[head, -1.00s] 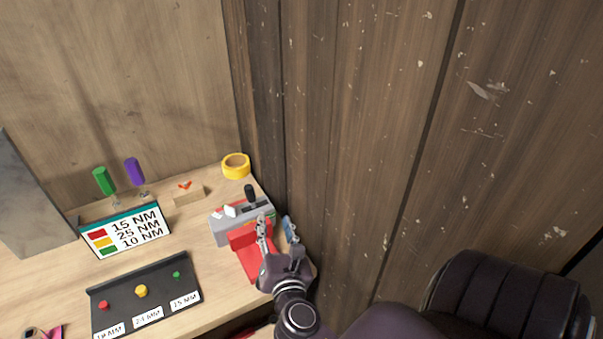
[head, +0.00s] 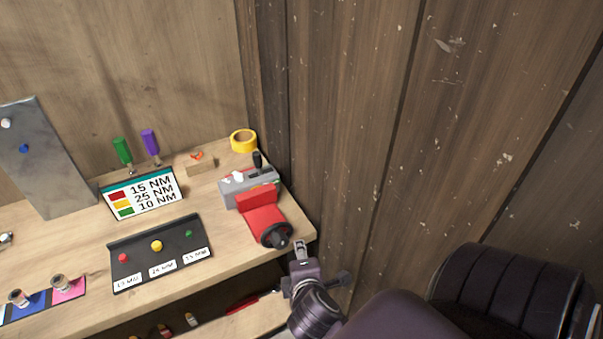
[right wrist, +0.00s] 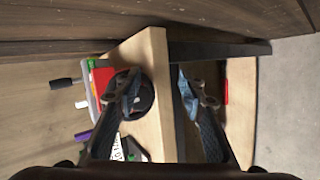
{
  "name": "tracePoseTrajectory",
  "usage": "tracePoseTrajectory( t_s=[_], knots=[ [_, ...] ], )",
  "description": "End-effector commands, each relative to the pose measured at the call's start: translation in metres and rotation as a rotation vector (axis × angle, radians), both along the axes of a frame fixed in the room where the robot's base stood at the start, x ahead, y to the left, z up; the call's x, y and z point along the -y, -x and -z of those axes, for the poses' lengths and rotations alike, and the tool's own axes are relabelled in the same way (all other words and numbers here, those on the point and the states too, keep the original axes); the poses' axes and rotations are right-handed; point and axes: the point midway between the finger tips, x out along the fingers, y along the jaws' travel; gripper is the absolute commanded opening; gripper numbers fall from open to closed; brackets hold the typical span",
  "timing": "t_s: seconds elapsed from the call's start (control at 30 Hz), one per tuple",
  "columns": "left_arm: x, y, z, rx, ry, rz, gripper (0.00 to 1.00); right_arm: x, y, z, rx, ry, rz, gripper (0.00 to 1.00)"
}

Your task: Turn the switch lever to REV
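The switch box (head: 236,188) is a grey unit at the right end of the workbench, near the wooden side wall. Its lever (head: 257,160) has a black knob and stands up at the box's back right. The lever also shows at the left in the right wrist view (right wrist: 65,83), pointing left. Any REV marking is too small to read. My right gripper (head: 301,250) is beyond the bench's front right corner, apart from the box and lever. Its fingers are spread and empty in the right wrist view (right wrist: 157,85). My left gripper is not in view.
A red device with a black round knob (head: 263,217) stands in front of the switch box, between it and my right gripper. Yellow tape (head: 243,141) lies behind. A black button panel (head: 160,253) and torque sign (head: 141,193) stand left. The wooden wall (head: 340,130) bounds the right.

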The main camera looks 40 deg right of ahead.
Motion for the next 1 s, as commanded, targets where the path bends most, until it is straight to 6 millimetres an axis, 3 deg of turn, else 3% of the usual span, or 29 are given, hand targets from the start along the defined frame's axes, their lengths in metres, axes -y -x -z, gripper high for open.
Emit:
tracePoseTrajectory(
  t_s=[0.2,0.5,0.67,0.77,0.87,1.0],
  knots=[
    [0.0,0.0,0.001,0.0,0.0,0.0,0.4,-0.006,0.005,0.012,-0.006,-0.069,0.028,0.37],
    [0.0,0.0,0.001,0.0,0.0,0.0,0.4,-0.007,0.006,0.014,-0.007,-0.078,0.032,0.37],
    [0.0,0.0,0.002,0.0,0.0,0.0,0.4,-0.01,0.005,0.026,-0.017,-0.09,0.027,0.22],
    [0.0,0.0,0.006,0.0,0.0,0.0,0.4,-0.021,0.006,0.063,-0.046,-0.136,0.019,0.11],
    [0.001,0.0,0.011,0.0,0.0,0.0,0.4,-0.039,0.013,0.123,-0.093,-0.219,0.015,0.0],
    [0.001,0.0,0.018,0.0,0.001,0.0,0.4,-0.065,0.037,0.215,-0.168,-0.363,0.041,0.0]
  ],
)
